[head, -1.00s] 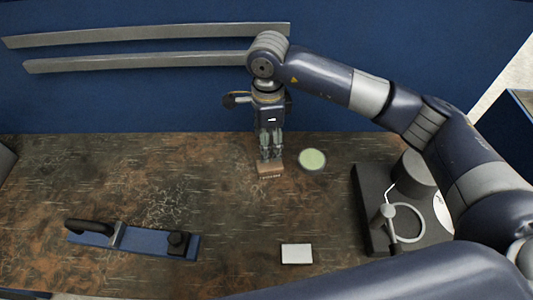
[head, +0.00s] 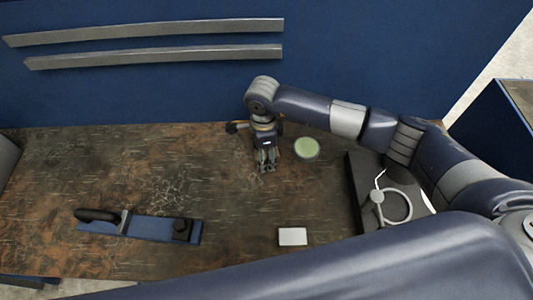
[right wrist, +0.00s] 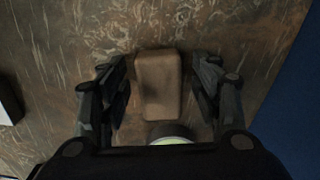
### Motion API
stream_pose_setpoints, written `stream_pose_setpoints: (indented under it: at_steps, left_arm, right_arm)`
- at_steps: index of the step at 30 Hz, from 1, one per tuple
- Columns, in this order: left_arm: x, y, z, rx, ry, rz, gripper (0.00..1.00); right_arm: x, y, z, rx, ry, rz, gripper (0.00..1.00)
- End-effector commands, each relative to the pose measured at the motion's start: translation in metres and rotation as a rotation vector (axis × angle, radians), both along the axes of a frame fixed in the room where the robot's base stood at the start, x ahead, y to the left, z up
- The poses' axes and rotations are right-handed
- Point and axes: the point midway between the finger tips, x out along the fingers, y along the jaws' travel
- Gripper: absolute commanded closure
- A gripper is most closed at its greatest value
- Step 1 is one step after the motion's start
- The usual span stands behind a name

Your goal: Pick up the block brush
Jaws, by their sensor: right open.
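The block brush (right wrist: 158,85) is a brown, rounded block in the right wrist view. It lies between the two spread fingers of my right gripper (right wrist: 160,92), with a gap visible on its right side. In the head view my right gripper (head: 267,166) points down at the table and hides the block. The right gripper is open. My left gripper is in neither view.
A green round disc (head: 306,148) lies just right of the gripper. A black-based device with a ring (head: 397,205) stands further right. A white box (head: 292,236) lies nearer. A blue tool with black handles (head: 150,229) lies at left. A blue wall (head: 180,95) is behind.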

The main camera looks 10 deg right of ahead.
Motion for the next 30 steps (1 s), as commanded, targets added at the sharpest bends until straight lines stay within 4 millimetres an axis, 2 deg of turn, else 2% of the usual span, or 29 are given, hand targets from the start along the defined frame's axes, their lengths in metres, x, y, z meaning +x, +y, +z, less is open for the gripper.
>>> stream_pose_setpoints:
  at_steps: [3, 9, 23, 26, 30]
  left_arm:
    - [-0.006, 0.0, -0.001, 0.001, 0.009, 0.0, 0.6]
    - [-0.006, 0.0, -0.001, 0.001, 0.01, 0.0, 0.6]
    - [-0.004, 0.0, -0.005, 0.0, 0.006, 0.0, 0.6]
    - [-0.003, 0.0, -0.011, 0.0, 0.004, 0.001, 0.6]
    - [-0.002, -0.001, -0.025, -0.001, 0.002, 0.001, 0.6]
  right_arm:
    - [0.0, 0.0, 0.0, 0.0, 0.0, 0.0, 0.44]
    - [0.0, 0.0, 0.0, 0.0, 0.0, 0.0, 0.89]
    - [0.001, 0.0, 0.005, 0.001, -0.001, -0.001, 0.9]
    - [0.001, 0.0, 0.013, 0.002, -0.004, 0.001, 0.9]
    - [-0.001, 0.0, 0.034, 0.001, -0.004, 0.002, 0.9]
